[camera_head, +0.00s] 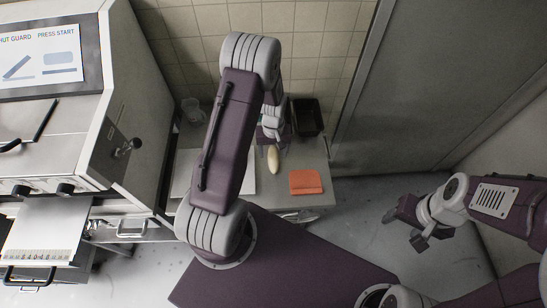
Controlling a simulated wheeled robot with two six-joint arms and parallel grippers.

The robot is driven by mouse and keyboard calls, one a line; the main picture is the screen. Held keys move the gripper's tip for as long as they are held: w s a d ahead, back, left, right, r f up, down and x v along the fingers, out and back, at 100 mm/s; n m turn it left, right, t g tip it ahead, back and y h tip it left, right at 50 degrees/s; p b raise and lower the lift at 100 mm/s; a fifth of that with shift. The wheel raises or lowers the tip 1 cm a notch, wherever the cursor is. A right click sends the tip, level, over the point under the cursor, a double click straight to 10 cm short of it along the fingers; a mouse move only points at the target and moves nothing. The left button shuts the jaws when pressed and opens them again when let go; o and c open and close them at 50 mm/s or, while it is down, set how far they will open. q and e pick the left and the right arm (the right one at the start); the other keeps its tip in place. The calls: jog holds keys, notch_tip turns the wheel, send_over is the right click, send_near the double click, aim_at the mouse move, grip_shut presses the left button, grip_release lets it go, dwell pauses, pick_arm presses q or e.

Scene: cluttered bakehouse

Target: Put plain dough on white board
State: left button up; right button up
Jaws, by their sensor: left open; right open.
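A pale, elongated piece of plain dough (273,162) lies on the grey counter, just right of the white board. The white board (184,168) is mostly hidden behind my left arm; its left part and a strip at its right show. My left gripper (272,143) is open at the far end of the dough, pointing down; I cannot tell whether its fingers touch the dough. My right gripper (416,240) is open and empty, out over the floor at the right, away from the counter.
An orange cloth (305,182) lies at the counter's front right. A dark container (307,117) stands at the back right, and a clear glass (192,110) at the back left. A large machine (85,130) stands at the left. The floor at the right is clear.

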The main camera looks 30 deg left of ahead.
aim_at(274, 156)
pick_arm(q)
jog(key=f, duration=0.3)
jog(key=shift+w+f, duration=0.25)
jog(key=shift+f, duration=0.05)
jog(key=shift+w+a+f, duration=0.1)
jog(key=shift+a, duration=0.05)
jog(key=c, duration=0.9)
jog(key=shift+c, duration=0.9)
